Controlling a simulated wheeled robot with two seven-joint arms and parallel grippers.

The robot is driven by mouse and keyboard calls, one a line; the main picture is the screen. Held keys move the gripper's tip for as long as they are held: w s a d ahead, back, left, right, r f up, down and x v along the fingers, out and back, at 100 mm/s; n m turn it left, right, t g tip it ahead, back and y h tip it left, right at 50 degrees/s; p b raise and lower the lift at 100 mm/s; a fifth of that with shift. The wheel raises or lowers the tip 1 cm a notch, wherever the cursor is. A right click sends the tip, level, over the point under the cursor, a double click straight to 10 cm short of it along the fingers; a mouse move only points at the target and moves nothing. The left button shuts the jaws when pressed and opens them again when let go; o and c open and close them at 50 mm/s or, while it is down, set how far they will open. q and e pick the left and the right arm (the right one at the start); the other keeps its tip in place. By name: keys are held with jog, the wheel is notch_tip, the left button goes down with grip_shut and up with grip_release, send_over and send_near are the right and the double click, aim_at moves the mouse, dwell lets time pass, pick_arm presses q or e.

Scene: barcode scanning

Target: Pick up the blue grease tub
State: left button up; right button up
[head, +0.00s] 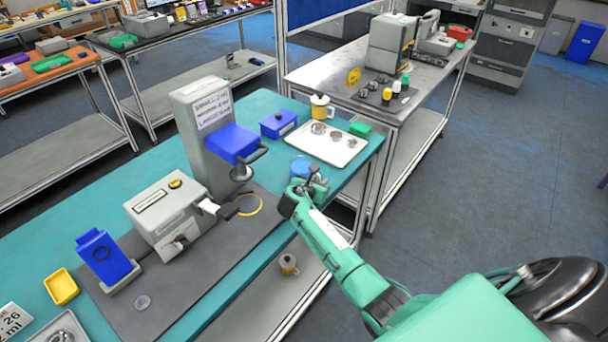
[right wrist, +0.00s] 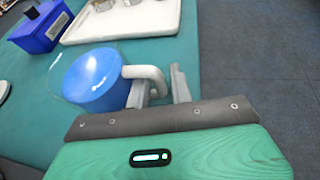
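The blue grease tub (head: 301,167) stands on the teal table near its right edge, partly hidden behind my right gripper (head: 313,185). In the right wrist view the tub (right wrist: 90,78) is a round blue container, left of the fingers. A pale curved piece (right wrist: 148,75), apparently its handle, reaches from its side to between the fingers. In that view my right gripper (right wrist: 160,88) has its fingers apart, on either side of this piece; I cannot tell whether they touch it. My left gripper is not in view.
A white tray (head: 351,154) with metal parts lies behind the tub, and a blue box (head: 278,124) stands beside it. A grey press with a blue block (head: 232,143) rises to the left. Open floor (head: 500,180) lies right of the table.

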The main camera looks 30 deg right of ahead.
jog(key=shift+c, duration=0.2)
grip_shut()
jog(key=shift+r, duration=0.1)
